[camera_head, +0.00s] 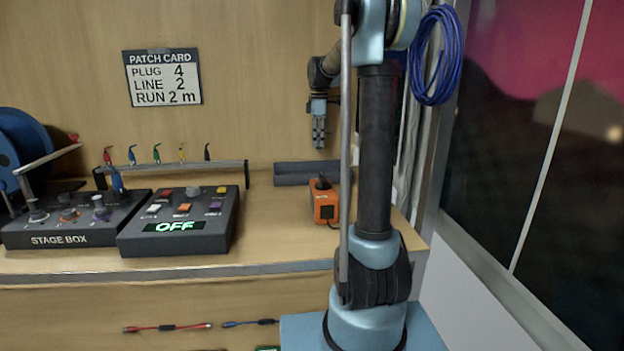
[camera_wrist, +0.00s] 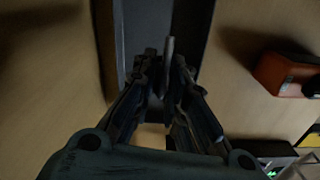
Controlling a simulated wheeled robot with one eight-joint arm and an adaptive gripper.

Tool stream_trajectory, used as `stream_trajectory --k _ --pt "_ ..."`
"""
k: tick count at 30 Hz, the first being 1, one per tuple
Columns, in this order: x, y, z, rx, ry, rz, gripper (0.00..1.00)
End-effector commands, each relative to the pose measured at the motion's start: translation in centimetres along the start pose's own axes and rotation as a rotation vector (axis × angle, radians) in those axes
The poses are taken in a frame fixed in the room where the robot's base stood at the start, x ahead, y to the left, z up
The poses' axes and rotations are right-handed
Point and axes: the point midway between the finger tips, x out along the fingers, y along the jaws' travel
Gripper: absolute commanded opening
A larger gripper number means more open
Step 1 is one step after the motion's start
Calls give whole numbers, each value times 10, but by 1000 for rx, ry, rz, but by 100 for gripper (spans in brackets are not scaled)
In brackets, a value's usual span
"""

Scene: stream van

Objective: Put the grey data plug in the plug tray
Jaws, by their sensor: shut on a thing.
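My gripper (camera_head: 319,140) hangs pointing down above the back of the bench, over the dark grey plug tray (camera_head: 298,179). In the wrist view my gripper (camera_wrist: 165,72) is shut on a small grey piece, the grey data plug (camera_wrist: 168,47), which sticks out past the fingertips. The long dark plug tray (camera_wrist: 192,40) lies behind the fingers in that view, and the plug appears above its channel. The plug is too small to make out in the head view. The fingers hide part of the plug and of the tray.
An orange box (camera_head: 325,204) stands in front of the tray; it also shows in the wrist view (camera_wrist: 285,72). A rack (camera_head: 210,170) with several coloured plugs, a control box reading OFF (camera_head: 180,240) and the stage box (camera_head: 70,222) are to the left.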

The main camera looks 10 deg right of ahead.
Motion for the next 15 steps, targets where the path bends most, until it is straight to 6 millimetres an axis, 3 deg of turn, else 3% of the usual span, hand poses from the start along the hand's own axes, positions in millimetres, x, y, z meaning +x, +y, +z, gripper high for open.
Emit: stream_trajectory --k 15 --pt "3 2 8 -59 0 4 0"
